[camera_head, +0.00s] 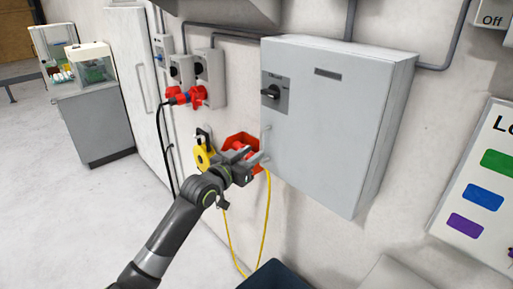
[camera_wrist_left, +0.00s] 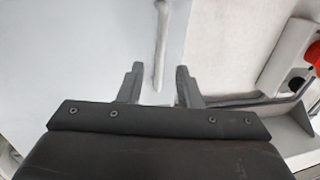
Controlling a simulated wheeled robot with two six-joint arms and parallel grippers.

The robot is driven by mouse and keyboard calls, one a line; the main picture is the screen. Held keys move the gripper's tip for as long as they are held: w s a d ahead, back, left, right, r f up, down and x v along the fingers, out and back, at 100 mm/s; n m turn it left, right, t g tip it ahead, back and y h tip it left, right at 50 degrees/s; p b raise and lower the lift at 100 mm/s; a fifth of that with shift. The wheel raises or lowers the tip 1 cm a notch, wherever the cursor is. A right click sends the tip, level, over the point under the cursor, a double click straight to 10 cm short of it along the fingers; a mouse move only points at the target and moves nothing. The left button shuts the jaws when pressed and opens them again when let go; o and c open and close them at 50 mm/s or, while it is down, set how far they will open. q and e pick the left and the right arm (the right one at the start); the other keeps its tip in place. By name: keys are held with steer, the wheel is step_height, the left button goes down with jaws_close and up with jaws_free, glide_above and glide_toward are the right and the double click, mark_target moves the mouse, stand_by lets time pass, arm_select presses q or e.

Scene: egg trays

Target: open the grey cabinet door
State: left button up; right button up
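The grey cabinet (camera_head: 325,120) hangs on the wall in the head view, its door shut. A dial switch (camera_head: 271,92) sits at its upper left. A slim bar handle (camera_head: 266,138) is at the door's lower left edge. My left gripper (camera_head: 255,155) is at the lower end of this handle. In the left wrist view, the left gripper (camera_wrist_left: 160,70) is open. The handle bar (camera_wrist_left: 161,40) runs upright, its lower end between the two fingers, with a gap on both sides. My right gripper is not in view.
A red box (camera_head: 240,142) and a yellow plug with yellow cable (camera_head: 266,210) are on the wall behind my left gripper. Red plugs (camera_head: 187,96) and switch boxes are further left. A sign with coloured bars (camera_head: 480,190) is at the right.

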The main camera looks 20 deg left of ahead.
arm_select(q)
steer(key=shift+x, duration=1.5)
steer(key=shift+c, duration=0.3)
jaws_close()
